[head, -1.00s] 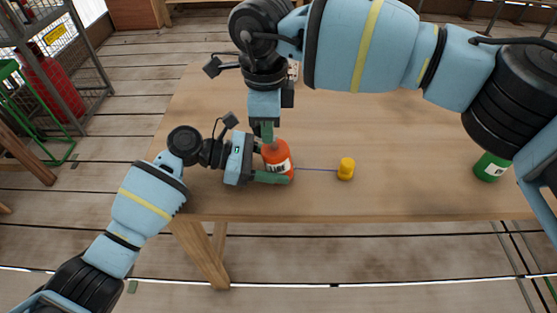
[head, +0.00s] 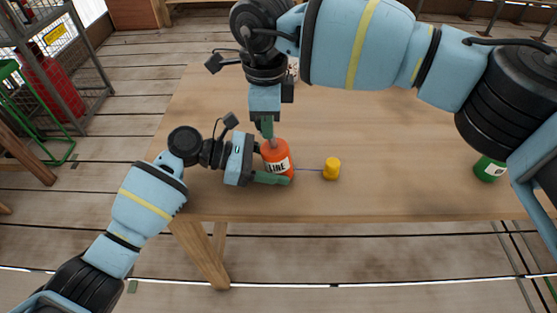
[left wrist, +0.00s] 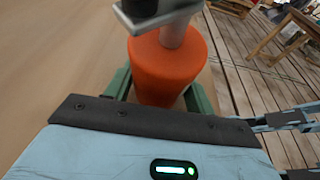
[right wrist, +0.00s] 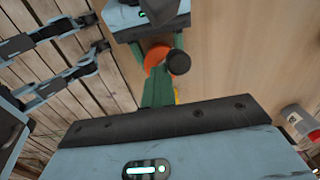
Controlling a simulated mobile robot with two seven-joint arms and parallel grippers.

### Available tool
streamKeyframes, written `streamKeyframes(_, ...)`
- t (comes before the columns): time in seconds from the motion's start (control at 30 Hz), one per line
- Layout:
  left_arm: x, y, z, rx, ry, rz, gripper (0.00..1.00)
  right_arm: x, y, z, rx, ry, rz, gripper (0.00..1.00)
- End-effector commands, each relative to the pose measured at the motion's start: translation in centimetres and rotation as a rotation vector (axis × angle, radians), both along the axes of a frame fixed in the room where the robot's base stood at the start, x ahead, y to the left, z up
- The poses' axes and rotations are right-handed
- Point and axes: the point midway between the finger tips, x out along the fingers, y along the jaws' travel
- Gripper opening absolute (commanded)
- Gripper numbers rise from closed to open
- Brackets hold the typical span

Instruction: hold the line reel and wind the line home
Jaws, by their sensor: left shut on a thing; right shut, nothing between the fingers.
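The orange line reel (head: 279,153) stands upright near the table's front edge, its white label facing forward. My left gripper (head: 272,168) is shut around its sides; the left wrist view shows the orange body (left wrist: 165,75) between the green fingers. A thin line (head: 308,169) runs from the reel to a yellow cylinder (head: 332,169) on the table at its right. My right gripper (head: 267,130) points down at the reel's top with its fingers shut and empty. A black knob (right wrist: 178,62) on the reel's top is beside those fingers in the right wrist view.
The wooden table (head: 400,150) is mostly clear around the reel. A green can (head: 490,167) stands at the table's right, partly behind my right arm. A grey and red can (right wrist: 300,121) shows at the right in the right wrist view.

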Motion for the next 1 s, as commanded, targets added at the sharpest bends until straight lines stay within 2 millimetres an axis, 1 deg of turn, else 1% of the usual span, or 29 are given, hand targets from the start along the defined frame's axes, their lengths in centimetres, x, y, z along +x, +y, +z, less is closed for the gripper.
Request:
streamKeyframes(0.37, -0.13, -0.07, -0.08, 0.001, -0.001, -0.004, 0.41, 0.19, -0.09, -0.04, 0.000, -0.002, -0.003, 0.00)
streamKeyframes(0.7, -0.11, -0.05, -0.04, 0.000, -0.002, -0.005, 0.42, 0.76, -0.36, -0.09, -0.001, -0.001, -0.003, 0.00)
streamKeyframes(1.0, -0.08, -0.04, 0.02, 0.000, -0.002, -0.004, 0.42, 0.37, -0.01, -0.11, -0.001, 0.000, -0.002, 0.00)
